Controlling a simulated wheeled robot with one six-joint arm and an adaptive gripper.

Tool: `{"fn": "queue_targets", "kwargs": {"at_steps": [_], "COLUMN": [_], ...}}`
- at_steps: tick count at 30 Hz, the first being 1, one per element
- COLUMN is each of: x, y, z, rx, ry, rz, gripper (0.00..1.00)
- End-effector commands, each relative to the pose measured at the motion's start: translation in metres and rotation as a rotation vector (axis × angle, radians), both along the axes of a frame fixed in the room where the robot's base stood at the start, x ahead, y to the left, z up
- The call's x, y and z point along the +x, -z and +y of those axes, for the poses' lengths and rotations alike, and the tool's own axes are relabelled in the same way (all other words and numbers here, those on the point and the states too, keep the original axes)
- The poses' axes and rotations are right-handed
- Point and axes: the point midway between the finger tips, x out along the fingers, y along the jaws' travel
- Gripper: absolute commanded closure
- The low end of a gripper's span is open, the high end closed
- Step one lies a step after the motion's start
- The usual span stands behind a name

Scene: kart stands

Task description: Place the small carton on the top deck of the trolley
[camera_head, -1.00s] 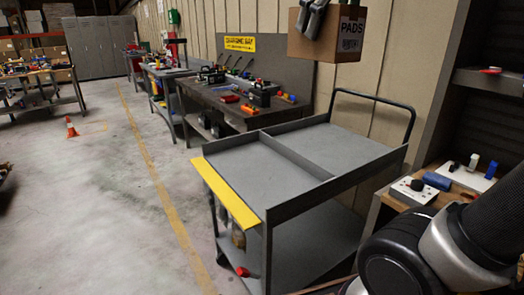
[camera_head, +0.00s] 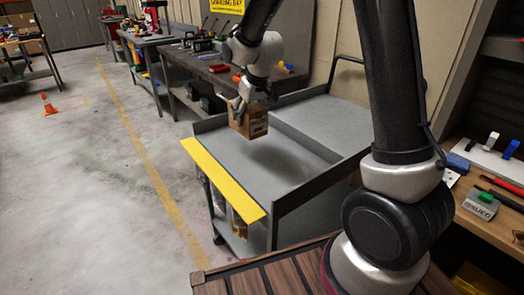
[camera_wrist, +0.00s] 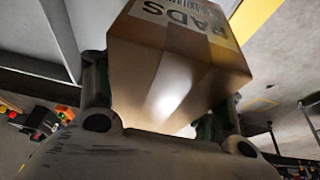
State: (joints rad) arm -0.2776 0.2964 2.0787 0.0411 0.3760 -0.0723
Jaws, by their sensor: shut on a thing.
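The small carton (camera_head: 248,122) is a brown box with dark print on one side. My gripper (camera_head: 243,101) is shut on its upper part and holds it over the near section of the trolley's top deck (camera_head: 325,118). A dark shadow lies on the deck below and right of the carton, which appears raised above the deck. In the wrist view the carton (camera_wrist: 175,75) fills the middle, with "PADS" lettering and a gripper finger on each side. The deck is grey, with raised edges, a divider across it and a yellow front strip.
A workbench (camera_head: 205,70) with tools stands behind the trolley, to the left. A wooden surface (camera_head: 265,275) is in the near foreground. A side bench (camera_head: 485,225) with small items is at right. An orange cone (camera_head: 48,104) stands on open floor at left.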

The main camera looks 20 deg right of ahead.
Motion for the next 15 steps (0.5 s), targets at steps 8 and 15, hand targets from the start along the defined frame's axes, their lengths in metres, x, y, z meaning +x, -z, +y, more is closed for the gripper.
{"fn": "queue_targets", "kwargs": {"at_steps": [8, 15], "x": [0.001, 0.002], "y": [0.055, 0.079], "z": [-0.001, 0.000], "rx": [-0.001, 0.000], "ry": [0.001, 0.001], "rz": [0.001, -0.001], "gripper": [0.72, 0.72]}}
